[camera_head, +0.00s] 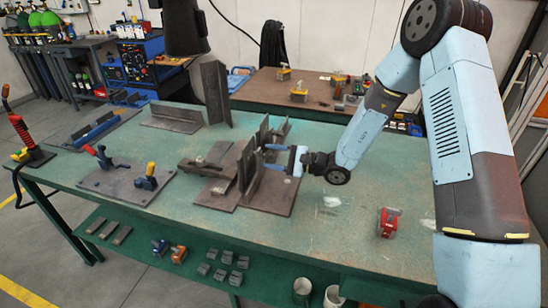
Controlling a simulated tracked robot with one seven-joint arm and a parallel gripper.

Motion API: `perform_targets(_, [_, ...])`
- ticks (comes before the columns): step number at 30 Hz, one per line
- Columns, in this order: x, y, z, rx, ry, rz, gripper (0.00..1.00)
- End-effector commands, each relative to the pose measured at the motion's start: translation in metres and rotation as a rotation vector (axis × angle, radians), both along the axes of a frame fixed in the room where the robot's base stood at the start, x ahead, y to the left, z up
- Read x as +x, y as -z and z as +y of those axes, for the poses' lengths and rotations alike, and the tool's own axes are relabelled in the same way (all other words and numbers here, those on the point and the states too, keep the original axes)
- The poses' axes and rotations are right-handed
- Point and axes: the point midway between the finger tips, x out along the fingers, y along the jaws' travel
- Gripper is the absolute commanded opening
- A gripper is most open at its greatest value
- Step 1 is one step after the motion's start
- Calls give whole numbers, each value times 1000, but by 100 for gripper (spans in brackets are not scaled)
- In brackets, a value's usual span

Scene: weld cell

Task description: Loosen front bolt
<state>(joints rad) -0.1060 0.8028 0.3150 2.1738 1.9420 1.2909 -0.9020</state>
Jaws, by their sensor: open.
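A dark steel fixture stands on a brown base plate (275,195) in the middle of the green table. It has upright plates (248,163) and a flat clamp bar (200,168) on its left with a small light bolt or nut (200,160) on top. I cannot tell for sure whether this is the front bolt. My gripper (268,157) comes in from the right, its two blue fingers apart, pointing left at the upright plates. Nothing shows between the fingers. Whether they touch the fixture is too small to tell, and the plates may hide another bolt.
The green table (330,235) is clear at the front right, except for a red device (388,222). Toggle clamps on a plate (125,180) stand at the left. Tall steel angles (214,95) rise behind the fixture. A second bench (260,90) stands behind.

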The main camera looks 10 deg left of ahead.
Motion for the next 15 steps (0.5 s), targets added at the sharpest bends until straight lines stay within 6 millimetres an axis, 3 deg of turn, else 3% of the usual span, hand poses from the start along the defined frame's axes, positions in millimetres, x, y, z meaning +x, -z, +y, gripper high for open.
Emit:
perform_targets(8, [0,0,-11,0,4,0,54])
perform_targets(15, [-2,1,-52,-1,5,1,54])
